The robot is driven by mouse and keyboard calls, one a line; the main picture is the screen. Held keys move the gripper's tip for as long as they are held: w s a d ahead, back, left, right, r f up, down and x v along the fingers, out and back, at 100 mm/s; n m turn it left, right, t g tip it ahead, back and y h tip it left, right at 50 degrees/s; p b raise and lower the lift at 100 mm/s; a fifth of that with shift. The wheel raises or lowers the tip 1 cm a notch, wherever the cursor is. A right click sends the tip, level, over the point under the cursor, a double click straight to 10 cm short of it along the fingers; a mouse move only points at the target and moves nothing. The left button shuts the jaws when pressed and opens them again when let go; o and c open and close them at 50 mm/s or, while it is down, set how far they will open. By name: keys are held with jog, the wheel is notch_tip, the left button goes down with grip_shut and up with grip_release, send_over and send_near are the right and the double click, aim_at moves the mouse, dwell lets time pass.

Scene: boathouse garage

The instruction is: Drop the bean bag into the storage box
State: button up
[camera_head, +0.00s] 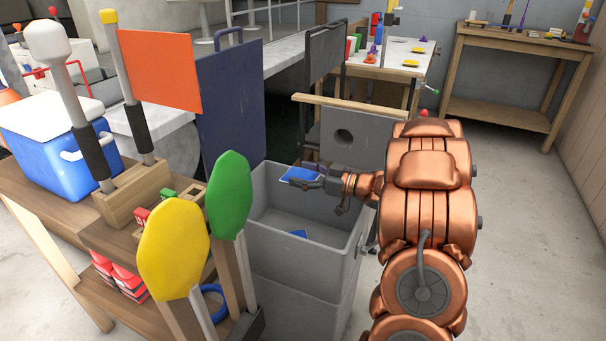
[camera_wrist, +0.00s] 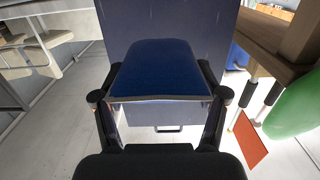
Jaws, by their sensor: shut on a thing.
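A blue bean bag (camera_head: 302,174) is in my gripper (camera_head: 312,181) in the head view, above the inside of the grey storage box. In the wrist view the bean bag (camera_wrist: 158,68) lies between the two black fingers, which are shut on it. The open storage box (camera_head: 345,262) stands on the floor to the left of my copper arm. A second flat blue piece (camera_head: 298,234) lies inside the box. The lower part of the box is partly hidden behind the paddles.
A grey board with a round hole (camera_head: 352,140) stands behind the box. A yellow paddle (camera_head: 172,248) and a green paddle (camera_head: 229,194) stand close to its left. A wooden shelf holds a blue cooler (camera_head: 40,150). Clear floor lies at the right.

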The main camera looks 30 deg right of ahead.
aim_at(303, 173)
jog(key=o, duration=1.4)
notch_tip(303, 173, up, 10)
jog(key=shift+r, duration=0.1)
